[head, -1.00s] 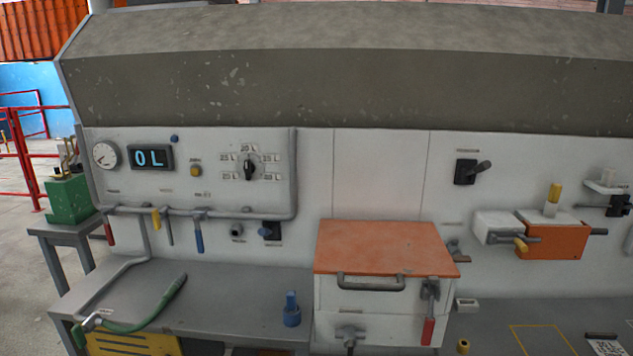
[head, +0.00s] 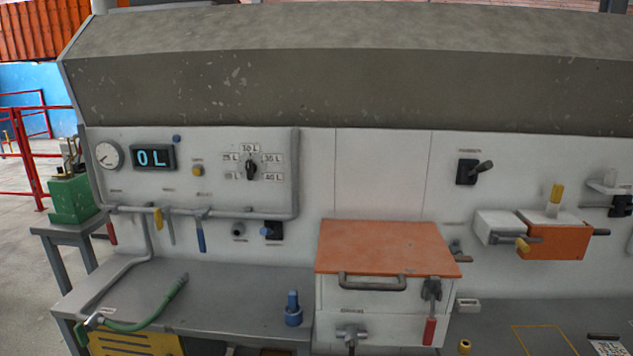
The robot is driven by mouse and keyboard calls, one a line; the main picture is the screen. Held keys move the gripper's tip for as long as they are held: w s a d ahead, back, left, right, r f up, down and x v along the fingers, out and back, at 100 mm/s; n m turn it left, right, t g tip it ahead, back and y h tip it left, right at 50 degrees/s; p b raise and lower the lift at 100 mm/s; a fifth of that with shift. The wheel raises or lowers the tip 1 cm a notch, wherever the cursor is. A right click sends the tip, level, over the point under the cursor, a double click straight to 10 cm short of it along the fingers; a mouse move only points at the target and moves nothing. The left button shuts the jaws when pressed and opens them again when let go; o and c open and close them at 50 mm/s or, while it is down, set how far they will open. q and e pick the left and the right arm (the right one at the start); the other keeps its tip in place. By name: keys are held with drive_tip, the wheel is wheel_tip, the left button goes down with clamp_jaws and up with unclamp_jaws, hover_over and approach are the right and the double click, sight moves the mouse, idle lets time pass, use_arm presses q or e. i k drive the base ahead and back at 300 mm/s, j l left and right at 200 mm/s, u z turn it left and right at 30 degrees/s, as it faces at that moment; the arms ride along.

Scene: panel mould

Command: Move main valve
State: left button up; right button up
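A grey pipe (head: 250,214) runs along the lower part of the white panel at the left. Several lever handles hang from it: a red one (head: 111,232), a yellow one (head: 158,218), a grey one (head: 171,230) and a blue one (head: 201,238). The labels near them are too small to read, so I cannot tell which is the main valve. Neither of my grippers is in the head view.
A display reading 0 L (head: 153,157), a gauge (head: 108,155) and a rotary dial (head: 250,170) sit above the pipe. The grey bench (head: 230,290) below bears a green hose (head: 150,318) and a blue fitting (head: 293,310). An orange-lidded box (head: 385,250) stands right.

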sight(109, 227)
drive_tip(key=i+j+u, duration=0.2)
drive_tip(key=j+u, duration=0.15)
drive_tip(key=j, duration=0.2)
drive_tip(key=i+j+u, duration=0.3)
drive_tip(key=j, duration=0.15)
drive_tip(key=i+j+u, duration=0.6)
drive_tip(key=u, duration=0.15)
drive_tip(key=i+j+u, duration=0.25)
drive_tip(key=u, duration=0.15)
drive_tip(key=i+j+u, duration=0.1)
drive_tip(key=i+u, duration=0.7)
drive_tip(key=i+j+z, duration=0.2)
drive_tip(key=i, duration=0.35)
drive_tip(key=i+j+z, duration=0.15)
drive_tip(key=i, duration=0.4)
drive_tip(key=i+z, duration=0.15)
drive_tip(key=z, duration=0.35)
drive_tip(key=i+z, duration=0.2)
drive_tip(key=z, duration=0.3)
drive_tip(key=i+j+z, duration=0.1)
drive_tip(key=z, duration=0.35)
drive_tip(key=i+j+z, duration=0.15)
drive_tip(key=z, duration=0.35)
drive_tip(key=i, duration=0.05)
